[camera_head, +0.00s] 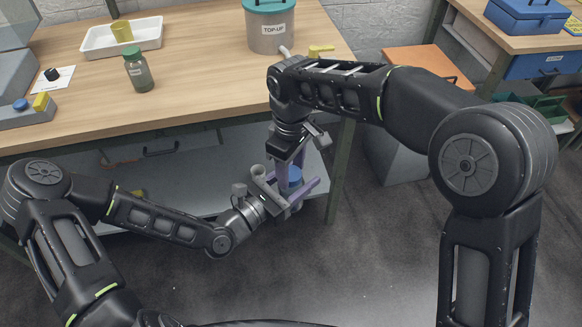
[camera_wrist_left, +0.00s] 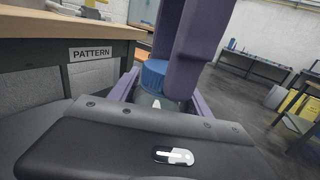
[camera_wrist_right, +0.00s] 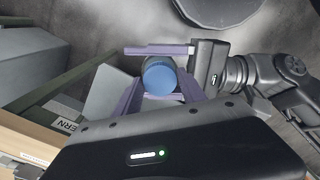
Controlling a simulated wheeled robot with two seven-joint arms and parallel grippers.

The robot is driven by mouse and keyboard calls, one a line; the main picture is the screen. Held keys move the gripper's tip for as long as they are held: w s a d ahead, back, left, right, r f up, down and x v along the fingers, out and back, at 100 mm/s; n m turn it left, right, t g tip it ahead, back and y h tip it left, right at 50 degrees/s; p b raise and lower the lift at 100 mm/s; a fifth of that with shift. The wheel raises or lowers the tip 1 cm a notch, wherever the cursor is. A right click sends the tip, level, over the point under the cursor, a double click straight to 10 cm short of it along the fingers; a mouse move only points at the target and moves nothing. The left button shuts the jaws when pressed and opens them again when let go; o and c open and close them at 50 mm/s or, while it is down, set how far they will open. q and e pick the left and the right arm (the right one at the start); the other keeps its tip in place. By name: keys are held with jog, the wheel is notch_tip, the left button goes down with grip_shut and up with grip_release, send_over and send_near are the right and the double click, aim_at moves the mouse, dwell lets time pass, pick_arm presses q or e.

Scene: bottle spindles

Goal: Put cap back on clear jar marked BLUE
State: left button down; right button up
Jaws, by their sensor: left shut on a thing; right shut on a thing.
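My right gripper (camera_head: 291,178) points down and is shut on the cap. My left gripper (camera_head: 291,196) reaches in from the left and is shut on the clear jar (camera_wrist_left: 148,99), mostly hidden behind fingers and hand. The jar is directly under the cap, with part of a white label showing. I cannot tell whether the cap is seated or threaded.
On the bench (camera_head: 210,75) stand a green-capped bottle (camera_head: 138,72), a TOP-UP container (camera_head: 270,30) and a white tray (camera_head: 98,40) holding a yellow cup (camera_head: 122,31). A button box (camera_head: 28,110) is at the left. The bench edge is close behind the grippers.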

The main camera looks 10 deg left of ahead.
grip_shut()
jog(key=o, duration=0.7)
grip_release()
jog(key=shift+o, duration=0.2)
jog(key=shift+r, duration=3.8)
jog(key=shift+w, duration=0.1)
